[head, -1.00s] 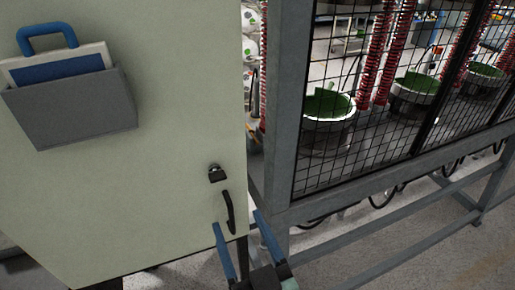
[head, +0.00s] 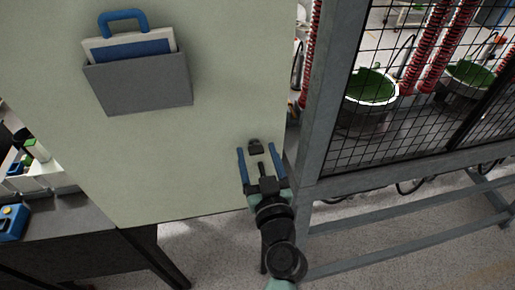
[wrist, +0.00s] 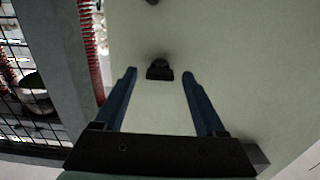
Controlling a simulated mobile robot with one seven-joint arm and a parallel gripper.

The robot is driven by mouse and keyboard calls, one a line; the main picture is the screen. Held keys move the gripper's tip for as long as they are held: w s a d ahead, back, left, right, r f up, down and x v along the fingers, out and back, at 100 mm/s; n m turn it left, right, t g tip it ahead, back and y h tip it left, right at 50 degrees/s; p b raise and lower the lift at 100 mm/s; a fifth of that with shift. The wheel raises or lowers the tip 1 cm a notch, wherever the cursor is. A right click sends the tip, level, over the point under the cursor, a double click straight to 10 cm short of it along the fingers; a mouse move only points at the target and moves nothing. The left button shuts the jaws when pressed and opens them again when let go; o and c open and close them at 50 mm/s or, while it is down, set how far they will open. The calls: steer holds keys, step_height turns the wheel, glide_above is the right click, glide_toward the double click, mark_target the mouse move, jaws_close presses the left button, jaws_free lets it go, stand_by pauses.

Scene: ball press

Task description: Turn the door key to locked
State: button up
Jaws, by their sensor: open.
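The dark door key (head: 255,146) sits in its lock near the right edge of the pale green cabinet door (head: 215,120). In the wrist view the key (wrist: 160,71) lies between and slightly beyond the blue fingertips. My gripper (head: 257,153) is open, one finger to each side of the key, with gaps showing on both sides. It is empty, and I see no contact with the key. The key's turn angle is too small to tell. The black door handle is mostly hidden by my gripper in the head view.
A grey pocket (head: 140,85) holding a blue-handled board is on the door's upper part. A grey-framed mesh fence (head: 316,130) stands close to the right of the door. A dark table (head: 80,240) is at lower left.

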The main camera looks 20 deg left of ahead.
steer(key=shift+w+a, duration=0.1)
steer(key=shift+w, duration=0.1)
jaws_close()
stand_by(0.3)
